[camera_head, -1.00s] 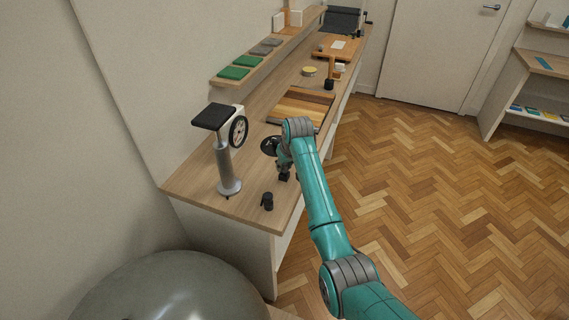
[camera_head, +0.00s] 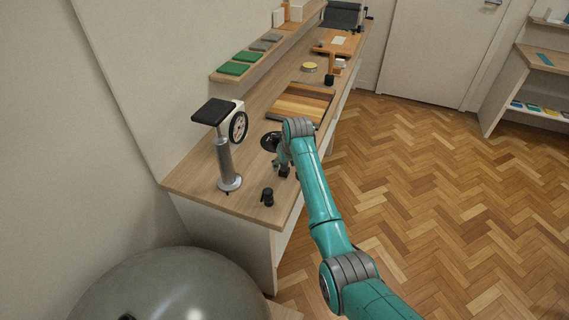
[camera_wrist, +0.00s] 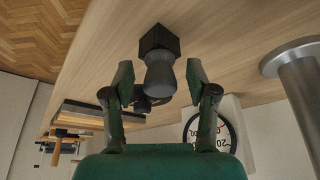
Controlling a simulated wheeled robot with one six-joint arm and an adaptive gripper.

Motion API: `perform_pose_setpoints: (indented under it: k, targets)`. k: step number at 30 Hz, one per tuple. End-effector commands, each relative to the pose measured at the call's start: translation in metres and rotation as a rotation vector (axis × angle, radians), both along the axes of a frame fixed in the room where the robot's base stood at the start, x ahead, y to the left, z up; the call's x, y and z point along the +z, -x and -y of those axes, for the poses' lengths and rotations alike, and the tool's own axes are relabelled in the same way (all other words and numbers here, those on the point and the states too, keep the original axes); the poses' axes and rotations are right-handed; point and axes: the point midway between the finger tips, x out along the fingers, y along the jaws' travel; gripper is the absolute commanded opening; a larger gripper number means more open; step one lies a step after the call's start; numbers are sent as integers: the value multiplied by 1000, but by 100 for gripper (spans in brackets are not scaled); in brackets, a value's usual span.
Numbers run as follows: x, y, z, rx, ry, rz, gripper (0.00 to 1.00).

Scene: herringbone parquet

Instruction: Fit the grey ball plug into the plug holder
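My gripper (camera_wrist: 159,75) is open, one finger on each side of the plug, with visible gaps. It also shows in the head view (camera_head: 285,166), small and partly hidden by my arm.
A silver post stand (camera_head: 224,165), a round dial (camera_head: 238,127) and a wooden tray (camera_head: 300,103) are close by. A large grey ball (camera_head: 180,285) lies on the floor at lower left.

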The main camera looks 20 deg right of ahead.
Motion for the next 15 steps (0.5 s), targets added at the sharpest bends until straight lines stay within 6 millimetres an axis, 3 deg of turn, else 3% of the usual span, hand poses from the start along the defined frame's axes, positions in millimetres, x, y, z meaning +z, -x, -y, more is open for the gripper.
perform_pose_setpoints:
  k: [8,15]
  targets:
    - [5,1,0,0,0,2,57]
    - [39,15,3,0,0,4,57]
